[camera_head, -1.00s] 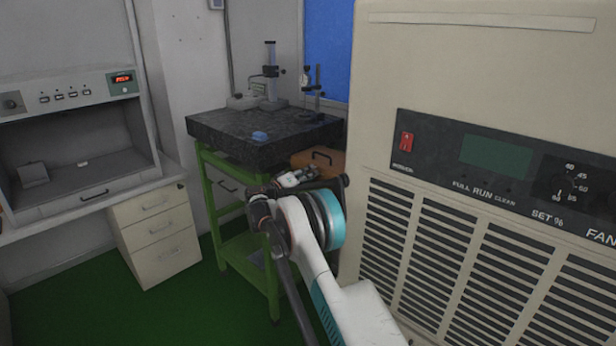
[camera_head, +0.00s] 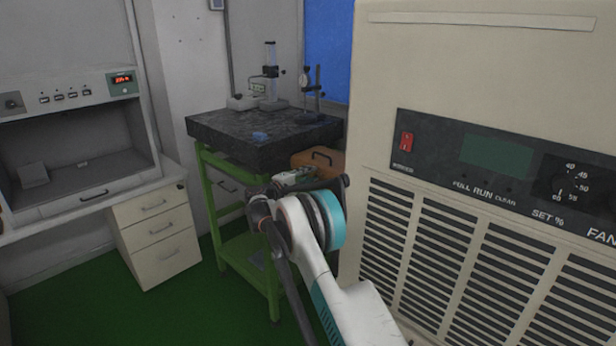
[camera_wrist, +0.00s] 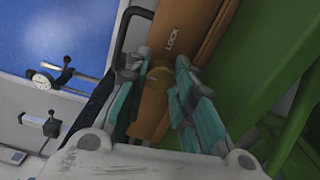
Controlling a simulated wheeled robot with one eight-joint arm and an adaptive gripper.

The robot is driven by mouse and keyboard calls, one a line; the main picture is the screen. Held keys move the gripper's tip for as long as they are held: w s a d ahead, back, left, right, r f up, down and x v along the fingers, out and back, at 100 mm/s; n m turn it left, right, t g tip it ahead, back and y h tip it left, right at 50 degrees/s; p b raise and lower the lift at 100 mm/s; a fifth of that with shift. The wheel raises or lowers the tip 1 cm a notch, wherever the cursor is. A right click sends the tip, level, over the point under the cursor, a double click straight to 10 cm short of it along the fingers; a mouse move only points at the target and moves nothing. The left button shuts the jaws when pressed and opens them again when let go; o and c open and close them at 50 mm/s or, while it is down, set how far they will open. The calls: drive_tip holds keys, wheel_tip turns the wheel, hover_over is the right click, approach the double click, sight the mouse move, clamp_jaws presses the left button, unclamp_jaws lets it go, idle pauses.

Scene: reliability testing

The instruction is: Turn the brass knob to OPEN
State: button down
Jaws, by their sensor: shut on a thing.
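The brass knob (camera_wrist: 158,77) is on the face of an orange-brown drawer or case front, with the word LOCK printed beyond it. In the head view my gripper (camera_head: 298,178) is against the front, and the knob is hidden. The word OPEN and any pointer on the knob cannot be made out.
The dark granite slab (camera_head: 230,128) sits on a green stand (camera_head: 226,199), with gauge stands (camera_head: 270,85) on top. A large beige cabinet (camera_head: 375,70) rises close to the right of my arm. Green floor lies open at the lower left.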

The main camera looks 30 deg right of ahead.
drive_tip(key=shift+n, duration=0.4)
drive_tip(key=c, duration=1.3)
unclamp_jaws()
drive_tip(key=shift+a, duration=0.1)
drive_tip(key=v, duration=1.2)
